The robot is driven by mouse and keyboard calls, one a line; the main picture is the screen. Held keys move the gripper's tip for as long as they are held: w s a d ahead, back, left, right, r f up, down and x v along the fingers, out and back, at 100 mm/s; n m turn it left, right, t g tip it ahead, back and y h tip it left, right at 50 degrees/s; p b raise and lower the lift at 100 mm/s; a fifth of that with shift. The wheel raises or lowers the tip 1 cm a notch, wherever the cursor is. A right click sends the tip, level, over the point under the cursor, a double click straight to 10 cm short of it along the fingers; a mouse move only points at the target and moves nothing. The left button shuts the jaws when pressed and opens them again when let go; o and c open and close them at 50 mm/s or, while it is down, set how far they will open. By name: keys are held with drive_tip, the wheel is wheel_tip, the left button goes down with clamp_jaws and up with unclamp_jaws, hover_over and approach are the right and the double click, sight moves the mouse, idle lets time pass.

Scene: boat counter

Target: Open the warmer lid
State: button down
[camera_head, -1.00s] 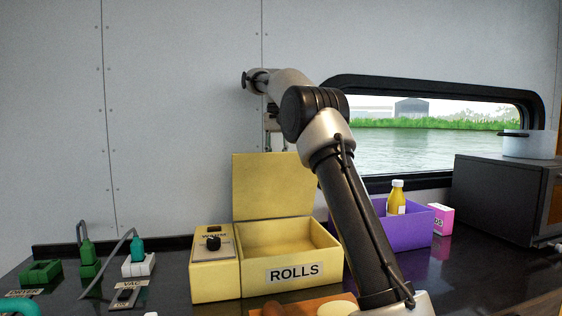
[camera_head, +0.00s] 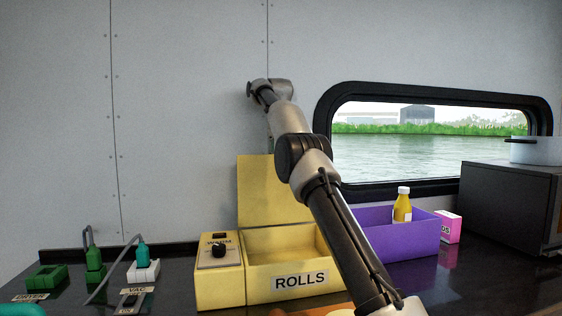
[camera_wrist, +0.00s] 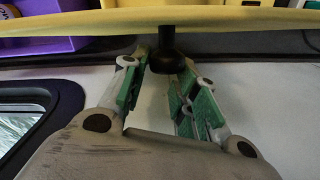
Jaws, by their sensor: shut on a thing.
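The yellow warmer (camera_head: 221,287) stands on the dark counter, with a ROLLS label on its front. Its lid (camera_head: 262,195) stands upright at the back, and the bin below is open and looks empty. In the wrist view the lid (camera_wrist: 230,18) shows edge-on across the top, with a black knob (camera_wrist: 167,60) on it. My gripper (camera_wrist: 165,64) has its green-padded fingers on either side of the knob and is shut on it. In the head view my gripper is mostly hidden behind my arm and the lid.
A purple bin (camera_head: 385,243) with a yellow bottle (camera_head: 402,206) stands right of the warmer, beside a pink box (camera_head: 449,227). A dark oven (camera_head: 505,205) bears a pot (camera_head: 530,151). Plugs and a white socket (camera_head: 143,271) with cables lie left. The wall and window are close behind.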

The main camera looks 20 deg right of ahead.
drive_tip(key=shift+w+a+f, duration=0.2)
drive_tip(key=shift+a+f, duration=0.1)
drive_tip(key=shift+a, duration=0.15)
drive_tip(key=c, duration=1.1)
unclamp_jaws()
drive_tip(key=shift+w+a, duration=0.1)
drive_tip(key=shift+a, duration=0.1)
drive_tip(key=shift+c, duration=0.2)
drive_tip(key=shift+d, duration=0.1)
drive_tip(key=shift+d+r, duration=0.15)
drive_tip(key=shift+s, duration=0.3)
